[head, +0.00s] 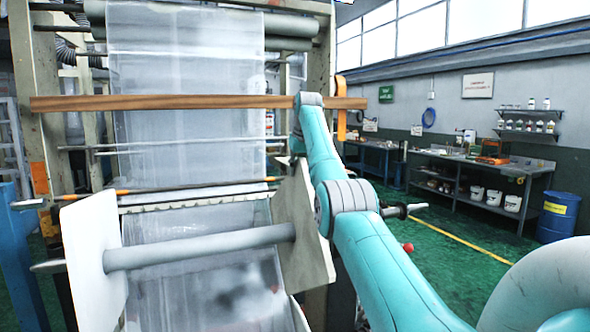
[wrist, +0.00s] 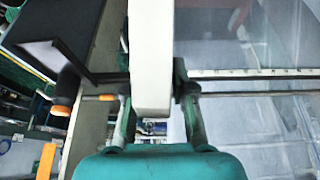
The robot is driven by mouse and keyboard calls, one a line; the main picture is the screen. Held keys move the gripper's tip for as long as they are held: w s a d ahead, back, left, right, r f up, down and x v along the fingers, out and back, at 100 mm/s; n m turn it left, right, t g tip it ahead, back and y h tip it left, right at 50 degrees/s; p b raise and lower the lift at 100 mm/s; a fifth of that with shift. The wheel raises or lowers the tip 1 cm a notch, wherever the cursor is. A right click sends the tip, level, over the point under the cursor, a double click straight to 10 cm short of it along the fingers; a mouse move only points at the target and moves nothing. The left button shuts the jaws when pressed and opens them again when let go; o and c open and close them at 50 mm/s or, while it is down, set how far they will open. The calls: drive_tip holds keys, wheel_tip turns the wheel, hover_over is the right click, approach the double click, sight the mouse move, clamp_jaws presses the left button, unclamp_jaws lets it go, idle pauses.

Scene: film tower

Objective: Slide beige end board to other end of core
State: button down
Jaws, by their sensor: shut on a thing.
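The grey core (head: 200,246) lies across the front of the machine, over the film. One beige end board (head: 95,262) is at its left end. A second, tilted beige end board (head: 302,232) is at its right end, beside my arm. In the wrist view, my gripper (wrist: 155,97) is shut on a beige board (wrist: 152,45), with one finger on each side of it. By its place beside my arm, this looks like the right board. My fingers do not show in the head view, and the core is not clear in the wrist view.
Clear film (head: 185,60) hangs behind, with a wooden bar (head: 190,102) across it. A thin orange-tipped rod (head: 190,188) runs just above the core. A machine post (wrist: 98,120) stands left of the board in the wrist view. Green floor (head: 450,270) is open at right.

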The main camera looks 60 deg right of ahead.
drive_tip(key=c, duration=0.9)
unclamp_jaws()
drive_tip(key=shift+d+f, duration=0.15)
drive_tip(key=shift+f, duration=0.3)
drive_tip(key=shift+s+r, duration=0.1)
drive_tip(key=shift+r, duration=0.5)
drive_tip(key=v, duration=1.1)
drive_tip(key=shift+r, duration=0.1)
